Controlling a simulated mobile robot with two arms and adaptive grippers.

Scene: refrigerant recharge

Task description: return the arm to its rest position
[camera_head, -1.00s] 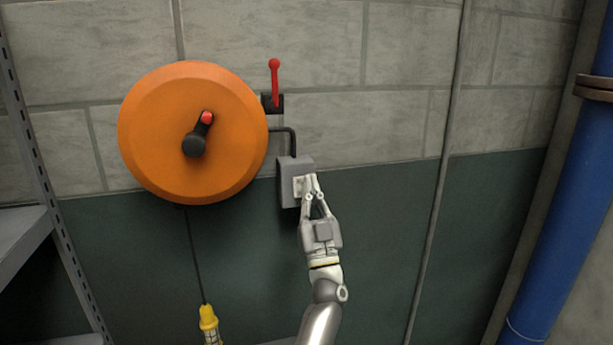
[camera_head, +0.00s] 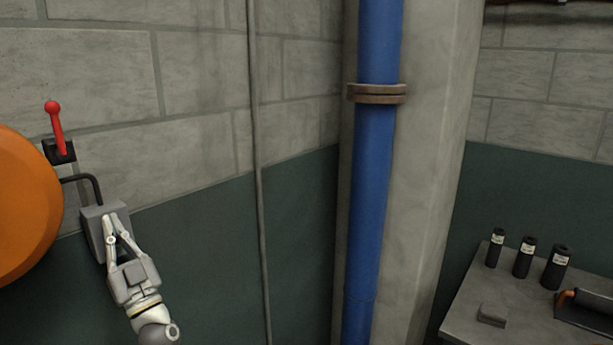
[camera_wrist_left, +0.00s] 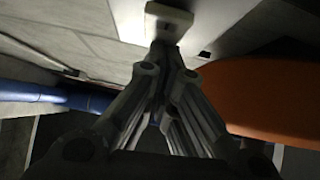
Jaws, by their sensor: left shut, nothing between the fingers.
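My left gripper (camera_head: 113,222) is at the lower left of the head view, in front of a grey wall box (camera_head: 92,232). Its fingers are closed together with nothing held, and the tips are at the face of the box. In the left wrist view the closed fingers (camera_wrist_left: 163,48) point at a pale switch plate (camera_wrist_left: 168,22) on the box. I cannot tell whether the tips touch it. My right gripper does not show.
An orange reel (camera_head: 25,205) and a red lever (camera_head: 56,128) are on the wall at the left. A blue pipe (camera_head: 372,190) runs down the corner column. A grey table (camera_head: 470,300) at the right holds black cylinders (camera_head: 524,258). The wall between box and pipe is clear except for a thin conduit.

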